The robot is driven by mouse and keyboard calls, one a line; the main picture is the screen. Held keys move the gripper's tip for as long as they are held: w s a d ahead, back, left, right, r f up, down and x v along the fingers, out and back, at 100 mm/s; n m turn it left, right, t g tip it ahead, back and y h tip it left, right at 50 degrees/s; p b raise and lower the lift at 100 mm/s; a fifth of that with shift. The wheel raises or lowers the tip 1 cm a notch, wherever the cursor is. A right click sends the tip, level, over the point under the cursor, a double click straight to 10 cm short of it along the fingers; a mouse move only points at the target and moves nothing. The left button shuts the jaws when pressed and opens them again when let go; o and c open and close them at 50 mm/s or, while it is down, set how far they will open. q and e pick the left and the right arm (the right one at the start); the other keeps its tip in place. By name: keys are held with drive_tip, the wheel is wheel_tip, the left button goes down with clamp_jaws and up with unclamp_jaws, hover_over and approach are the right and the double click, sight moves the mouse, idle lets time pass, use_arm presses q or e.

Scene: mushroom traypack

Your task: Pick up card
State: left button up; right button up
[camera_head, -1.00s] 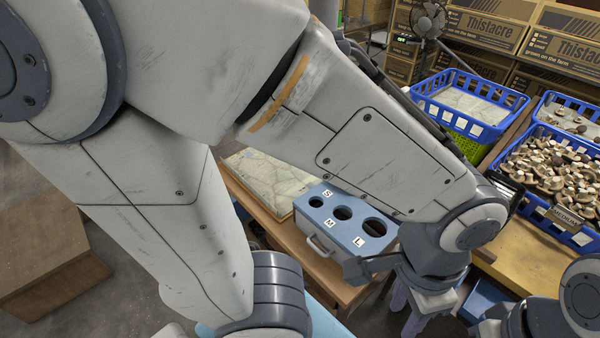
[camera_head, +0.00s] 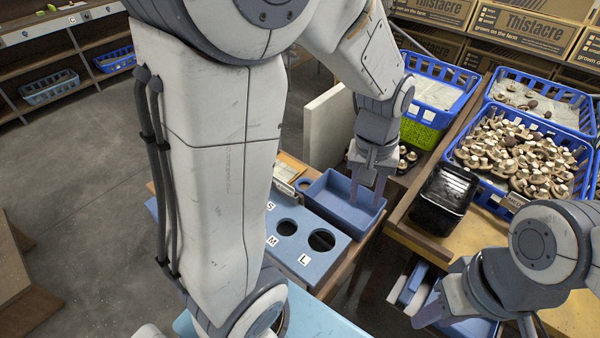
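I cannot make out the card with certainty. A small pale cream item (camera_head: 288,172) lies on the table left of an open blue bin (camera_head: 322,214); it is too small to identify. My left gripper (camera_head: 367,194) points down at the right end of the blue bin, with two fingers apart and nothing visible between them. Whether its fingertips are inside the bin or above it, I cannot tell. My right gripper (camera_head: 478,320) is at the lower right, its fingers spread wide apart with nothing seen between them.
A blue sizing box (camera_head: 325,263) with holes marked S, M and L stands in front of the bin. A black tray (camera_head: 443,198) sits on the right bench. Blue crates (camera_head: 520,196) of mushrooms stand behind it. A white panel (camera_head: 325,125) stands at the back.

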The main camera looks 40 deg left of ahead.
use_arm(q)
drive_tip(key=w+a+f+n, duration=0.2)
drive_tip(key=w+a+n, duration=0.1)
drive_tip(key=a, duration=0.3)
drive_tip(key=w+a+f+n, duration=0.2)
drive_tip(key=a+n, duration=0.2)
drive_tip(key=a, duration=0.2)
drive_tip(key=n, duration=0.6)
hover_over(283, 182)
wheel_tip(283, 182, down, 8)
wheel_tip(283, 182, down, 5)
drive_tip(key=shift+f+p, duration=0.15)
drive_tip(key=shift+p, duration=1.1)
drive_tip(key=shift+w+f, duration=0.1)
drive_tip(key=shift+f, duration=0.25)
drive_tip(key=shift+c, duration=0.3)
clamp_jaws()
